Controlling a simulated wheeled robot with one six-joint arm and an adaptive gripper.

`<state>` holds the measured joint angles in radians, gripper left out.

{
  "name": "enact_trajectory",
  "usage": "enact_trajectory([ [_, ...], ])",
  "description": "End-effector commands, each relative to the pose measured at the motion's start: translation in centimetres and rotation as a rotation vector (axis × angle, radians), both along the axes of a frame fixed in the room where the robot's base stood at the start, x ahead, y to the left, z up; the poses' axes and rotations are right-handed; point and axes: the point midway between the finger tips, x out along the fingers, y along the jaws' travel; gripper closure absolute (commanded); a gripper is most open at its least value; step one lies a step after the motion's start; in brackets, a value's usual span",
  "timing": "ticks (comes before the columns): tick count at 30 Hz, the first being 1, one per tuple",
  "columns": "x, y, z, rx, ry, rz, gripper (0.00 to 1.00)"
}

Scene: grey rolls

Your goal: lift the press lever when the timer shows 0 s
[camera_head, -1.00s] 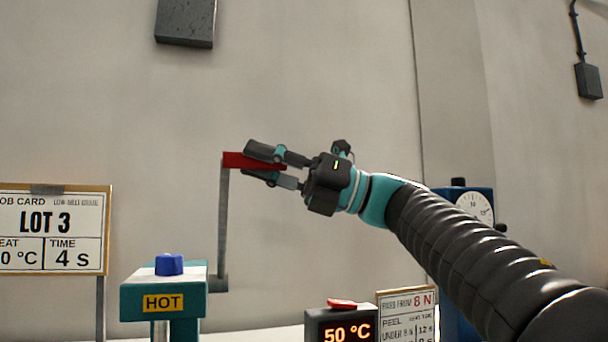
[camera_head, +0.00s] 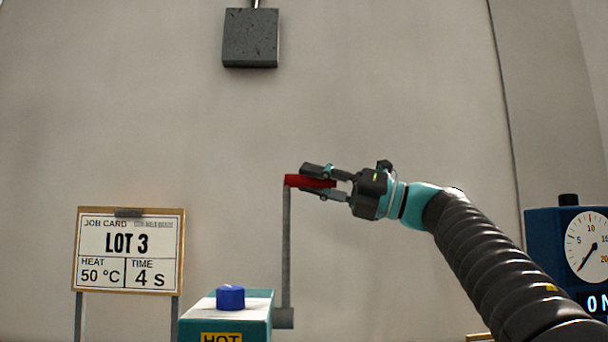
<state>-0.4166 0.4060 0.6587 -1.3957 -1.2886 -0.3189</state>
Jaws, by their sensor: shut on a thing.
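The press lever is a grey upright bar (camera_head: 286,245) with a red handle (camera_head: 296,181) at its top, on the right side of the teal press (camera_head: 262,312). My gripper (camera_head: 318,182) is shut on the red handle, with the lever standing raised. No timer readout in seconds shows in view; the lower part of the press is out of frame.
A job card (camera_head: 128,250) at left reads LOT 3, 50 °C, 4 s. A blue gauge box (camera_head: 545,250) with a round dial (camera_head: 587,245) stands at right, partly cut off.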

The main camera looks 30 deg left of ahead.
Motion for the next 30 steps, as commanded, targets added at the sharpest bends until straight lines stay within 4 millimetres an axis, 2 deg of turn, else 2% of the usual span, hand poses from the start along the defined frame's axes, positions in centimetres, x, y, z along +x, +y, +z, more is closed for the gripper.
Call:
enact_trajectory([
  [1, 0.69, 0.13, -0.75, -0.011, 0.004, -0.006, 1.0],
  [3, 0.82, 0.19, -0.85, -0.011, 0.005, -0.007, 1.0],
  [15, 0.56, 0.83, -1.19, -0.014, 0.008, 0.006, 1.0],
  [16, 0.54, 0.86, -1.2, -0.014, 0.008, 0.006, 0.74],
  [18, 0.46, 0.92, -1.19, -0.014, 0.007, 0.007, 0.56],
  [19, 0.42, 0.93, -1.15, -0.013, 0.007, 0.008, 0.51],
  [30, 0.06, 0.76, -0.63, -0.007, 0.003, 0.009, 0.51],
])
